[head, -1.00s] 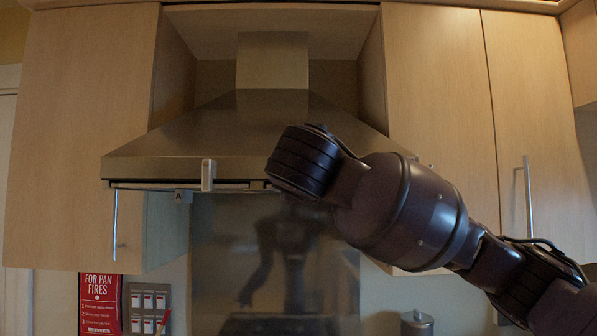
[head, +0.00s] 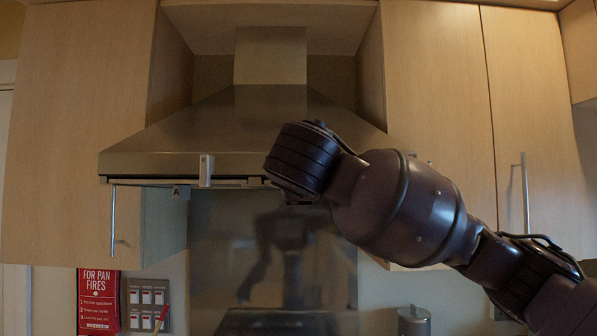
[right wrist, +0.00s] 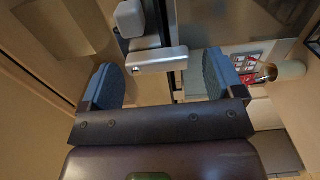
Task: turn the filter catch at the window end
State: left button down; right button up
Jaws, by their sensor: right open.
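In the right wrist view my right gripper (right wrist: 162,78) is open. A silver bar-shaped catch (right wrist: 158,61) lies between its two blue-grey pads, with gaps on both sides. Contact does not show. No window is in view, so I cannot tell which end this is. My left gripper is not in view.
A pale upright block (head: 206,170) sits on the hood's front edge, left of my wrist. Wooden cupboards (head: 440,110) flank the hood. A red pan-fire sign (head: 98,300) hangs at lower left. A pale rounded block (right wrist: 130,18) stands just beyond the catch.

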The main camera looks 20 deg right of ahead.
jog(key=b+v, duration=0.2)
jog(key=v, duration=0.8)
jog(key=shift+s+b, duration=0.35)
jog(key=shift+s, duration=0.05)
jog(key=shift+a, duration=0.1)
dwell(0.3)
